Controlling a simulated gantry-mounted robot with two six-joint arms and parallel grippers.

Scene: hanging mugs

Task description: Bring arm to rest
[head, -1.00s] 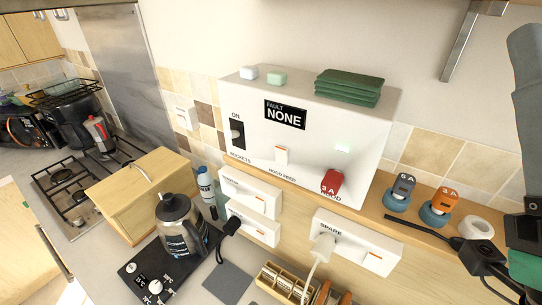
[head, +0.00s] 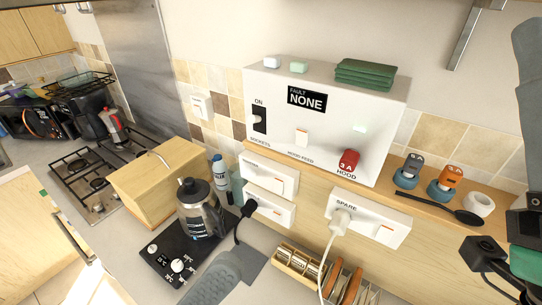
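My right arm (head: 527,120) stands along the right edge, with a dark boxy wrist part (head: 488,255) and a cable low on that side. Its fingertips are not clearly visible, so I cannot tell whether it holds anything. A dark grey ribbed shape (head: 222,272) enters from the bottom edge over the counter. It may be part of my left arm, and no finger gap shows. The white panel (head: 390,125) reads FAULT NONE, with a red 3 A plug (head: 348,161) at HOOD and a black switch (head: 259,119) marked ON.
A shelf holds a grey 5 A plug (head: 411,168), an orange 3 A plug (head: 450,178), a white ring (head: 479,204) and a black spoon (head: 440,207). Below are a white SPARE box (head: 375,222) with a plugged cord, a kettle (head: 200,212) and a wooden box (head: 150,180).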

